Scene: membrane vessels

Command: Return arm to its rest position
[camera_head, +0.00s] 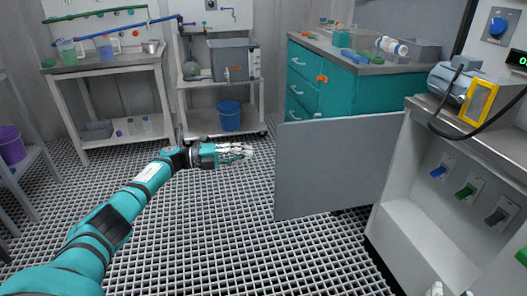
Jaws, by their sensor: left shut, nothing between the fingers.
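My left arm (118,222) reaches in from the lower left, stretched out over the grated floor. My left gripper (245,151) is at its end, near the middle of the view. It is shut and empty, pointing right, and appears just left of the grey open door panel (340,165). I cannot tell whether there is a gap between them. At the bottom edge on the right, small pale parts (437,290) show, perhaps of my right gripper; too little shows to tell its state.
The open door panel belongs to the white cabinet (420,235) at right, which has several coloured valve handles. A teal drawer unit (340,85), a white trolley (195,120) with a blue bucket (229,115), and a bench (110,66) stand behind. The grated floor (230,235) is clear.

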